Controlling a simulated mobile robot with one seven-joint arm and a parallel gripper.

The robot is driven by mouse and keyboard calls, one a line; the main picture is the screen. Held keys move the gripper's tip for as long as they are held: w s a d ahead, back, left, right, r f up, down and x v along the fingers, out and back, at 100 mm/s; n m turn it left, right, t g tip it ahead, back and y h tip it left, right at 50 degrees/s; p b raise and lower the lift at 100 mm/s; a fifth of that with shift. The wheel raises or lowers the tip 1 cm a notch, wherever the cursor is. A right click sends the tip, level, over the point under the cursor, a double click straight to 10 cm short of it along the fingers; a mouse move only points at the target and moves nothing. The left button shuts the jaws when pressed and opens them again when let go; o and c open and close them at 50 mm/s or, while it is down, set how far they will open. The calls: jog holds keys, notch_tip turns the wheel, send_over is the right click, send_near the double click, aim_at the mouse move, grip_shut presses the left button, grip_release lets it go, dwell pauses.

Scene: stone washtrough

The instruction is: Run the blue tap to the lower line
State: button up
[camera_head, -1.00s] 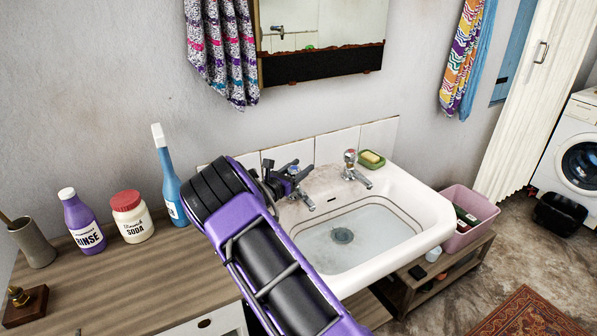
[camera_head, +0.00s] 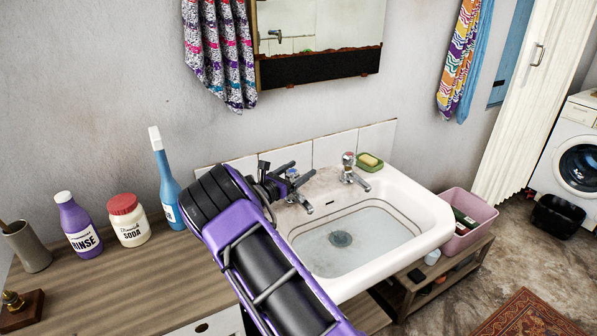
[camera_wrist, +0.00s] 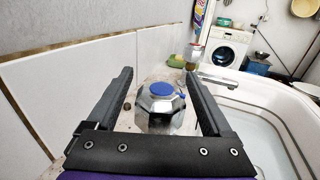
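The blue tap (camera_wrist: 161,90), a chrome tap with a blue disc on its faceted handle, stands at the back left of the white washbasin (camera_head: 432,218). In the wrist view its handle lies between the two fingers of my gripper (camera_wrist: 158,74), with a gap showing on each side; the gripper is open. In the head view my gripper (camera_head: 300,172) partly covers this tap, and its spout (camera_head: 303,203) shows over the basin. No stream shows from it. Clear water (camera_head: 370,238) lies in the basin over the dark drain. Thin dark lines run around the basin's inner wall; their height against the water is unclear.
A red-topped tap (camera_head: 349,170) and a green soap dish (camera_head: 369,163) stand right of the blue tap. A tiled splashback (camera_head: 335,148) rises close behind. Blue (camera_head: 168,185), purple (camera_head: 78,228) and white (camera_head: 129,222) containers stand on the wooden counter at left.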

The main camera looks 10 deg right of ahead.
jog(key=p+v, duration=0.1)
jog(key=v, duration=1.6)
jog(key=shift+s+a, duration=0.1)
jog(key=shift+a, duration=0.1)
dwell(0.5)
